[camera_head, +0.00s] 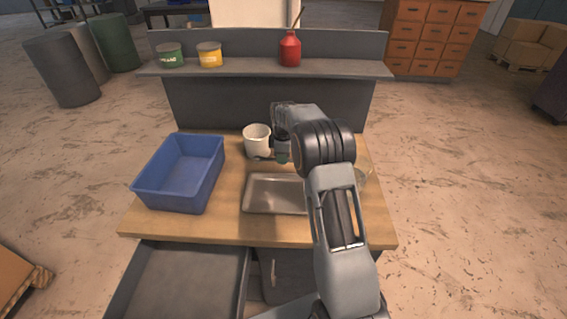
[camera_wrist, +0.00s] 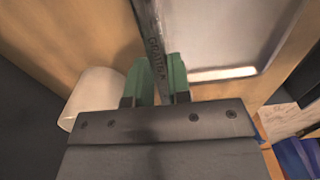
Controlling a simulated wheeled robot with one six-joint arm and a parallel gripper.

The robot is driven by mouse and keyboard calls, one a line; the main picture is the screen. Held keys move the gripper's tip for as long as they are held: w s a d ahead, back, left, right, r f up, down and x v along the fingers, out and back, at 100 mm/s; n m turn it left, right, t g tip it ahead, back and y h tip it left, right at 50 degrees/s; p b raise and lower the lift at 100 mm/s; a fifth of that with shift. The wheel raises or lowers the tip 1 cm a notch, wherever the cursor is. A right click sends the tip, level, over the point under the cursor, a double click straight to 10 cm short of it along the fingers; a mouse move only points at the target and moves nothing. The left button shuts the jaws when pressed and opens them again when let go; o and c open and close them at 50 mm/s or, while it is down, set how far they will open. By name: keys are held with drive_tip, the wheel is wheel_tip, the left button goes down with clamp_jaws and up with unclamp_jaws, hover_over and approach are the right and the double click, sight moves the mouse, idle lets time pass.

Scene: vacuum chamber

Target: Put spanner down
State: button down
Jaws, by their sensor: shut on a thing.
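The spanner (camera_wrist: 154,40) is a grey metal bar with raised lettering. In the wrist view it runs up from between the green fingertips of my gripper (camera_wrist: 158,75), which is shut on it. In the head view my gripper (camera_head: 283,157) is over the workbench (camera_head: 228,215), behind the metal tray and just right of the white mug (camera_head: 256,139). Only a small dark part of the spanner seems to show there, and the arm hides much of the rest. I cannot tell whether the spanner touches the bench.
A shallow metal tray (camera_head: 271,194) lies at the bench's middle. A blue bin (camera_head: 183,174) stands at the left. The shelf (camera_head: 235,68) behind holds two cans and a red bottle (camera_head: 290,49). An open drawer (camera_head: 178,282) juts out below the bench. Bare wood shows around the tray.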

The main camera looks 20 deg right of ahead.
drive_tip(key=p, duration=0.1)
hover_over(285, 170)
drive_tip(key=f, duration=0.5)
drive_tip(key=shift+s+a+f, duration=0.1)
drive_tip(key=shift+s+a, duration=0.05)
drive_tip(key=shift+s, duration=0.05)
drive_tip(key=shift+w+f, duration=0.15)
drive_tip(key=shift+f, duration=0.15)
drive_tip(key=shift+f+p, duration=0.3)
drive_tip(key=shift+f, duration=1.05)
drive_tip(key=shift+f, duration=0.2)
drive_tip(key=c, duration=1.1)
unclamp_jaws()
drive_tip(key=shift+o, duration=0.2)
